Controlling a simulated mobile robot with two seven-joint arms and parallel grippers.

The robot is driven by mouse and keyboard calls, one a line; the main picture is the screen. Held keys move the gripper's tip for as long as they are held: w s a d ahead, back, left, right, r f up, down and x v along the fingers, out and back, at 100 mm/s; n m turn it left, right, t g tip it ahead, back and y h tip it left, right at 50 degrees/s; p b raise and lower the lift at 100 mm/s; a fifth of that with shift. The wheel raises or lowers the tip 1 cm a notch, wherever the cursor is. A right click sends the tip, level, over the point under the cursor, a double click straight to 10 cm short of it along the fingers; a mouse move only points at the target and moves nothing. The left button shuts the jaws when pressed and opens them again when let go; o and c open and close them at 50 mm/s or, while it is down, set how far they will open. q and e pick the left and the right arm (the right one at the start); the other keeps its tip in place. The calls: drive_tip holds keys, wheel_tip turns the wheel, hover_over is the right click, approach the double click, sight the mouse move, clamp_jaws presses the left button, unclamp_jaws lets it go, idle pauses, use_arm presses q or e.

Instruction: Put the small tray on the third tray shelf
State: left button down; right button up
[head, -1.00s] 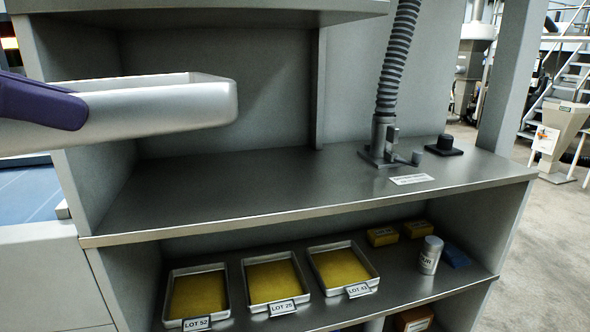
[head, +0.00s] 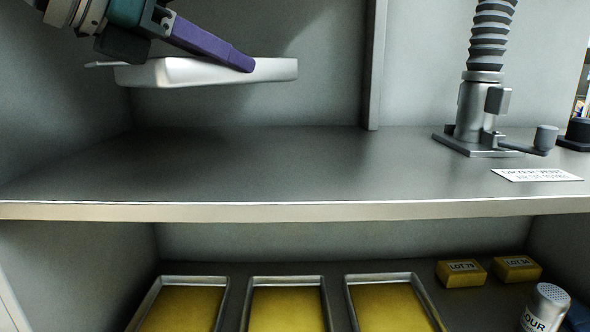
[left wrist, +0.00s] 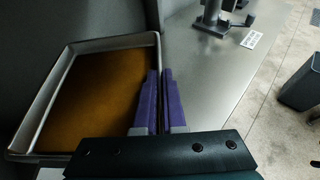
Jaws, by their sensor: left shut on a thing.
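The small tray (head: 200,73) is a shallow silver metal pan, held above the wide grey shelf (head: 250,165) near the back left of the upper bay, clear of the surface. My left gripper (head: 243,64) is shut on its side wall with purple fingers. In the left wrist view the fingers (left wrist: 160,75) pinch the right wall of the tray (left wrist: 105,43), which holds a flat amber layer. The lower shelf (head: 345,273) bears three similar trays of yellow material. I cannot tell which shelf is counted as the third. My right gripper is not in view.
A ribbed hose (head: 490,35) on a metal base (head: 475,130) stands right on the upper shelf, near a white label (head: 537,175). A divider (head: 375,70) rises at the back. Yellow boxes (head: 461,274) and a shaker (head: 545,308) sit below. The upper shelf's middle is clear.

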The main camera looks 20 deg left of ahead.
use_arm(q)
hover_over(235, 170)
wheel_tip(235, 170, down, 6)
drive_tip(key=shift+r, duration=0.15)
drive_tip(key=shift+f+b, duration=0.45)
drive_tip(key=shift+f, duration=1.5)
drive_tip(key=shift+f, duration=0.15)
drive_tip(key=c, duration=1)
unclamp_jaws()
